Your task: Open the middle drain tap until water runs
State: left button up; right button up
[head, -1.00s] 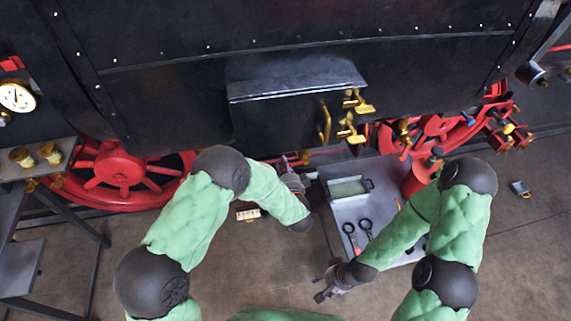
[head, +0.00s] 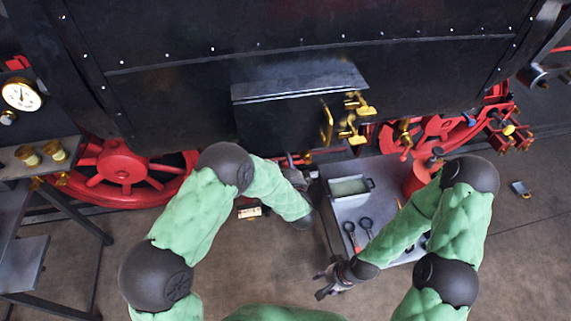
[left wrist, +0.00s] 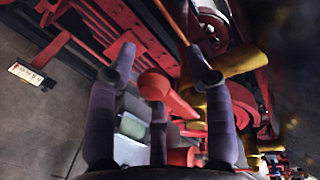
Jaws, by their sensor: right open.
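In the left wrist view a red lever with a rounded end (left wrist: 156,86) lies between the two dark fingers of my left gripper (left wrist: 163,60). The fingers stand apart with room on either side of it, and I cannot tell whether they touch it. Yellow brass parts (left wrist: 234,61) show beyond the right finger. In the head view my left gripper (head: 290,160) is low under the black box, partly hidden by its forearm. It hides the drain taps there, so I cannot tell which one is the middle. My right gripper (head: 326,284) is open and empty over the floor.
A grey tray (head: 347,208) with a container (head: 350,187), ring-handled tools (head: 358,232) and a red can (head: 416,179) is right of my left gripper. Red wheels (head: 121,171) stand behind.

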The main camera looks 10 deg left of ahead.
pick_arm(q)
jog(key=shift+d+f, duration=0.1)
jog(key=shift+f, duration=0.05)
jog(key=shift+s, duration=0.2)
jog(key=v, duration=1.1)
jog(key=shift+s+d, duration=0.2)
jog(key=shift+s, duration=0.1)
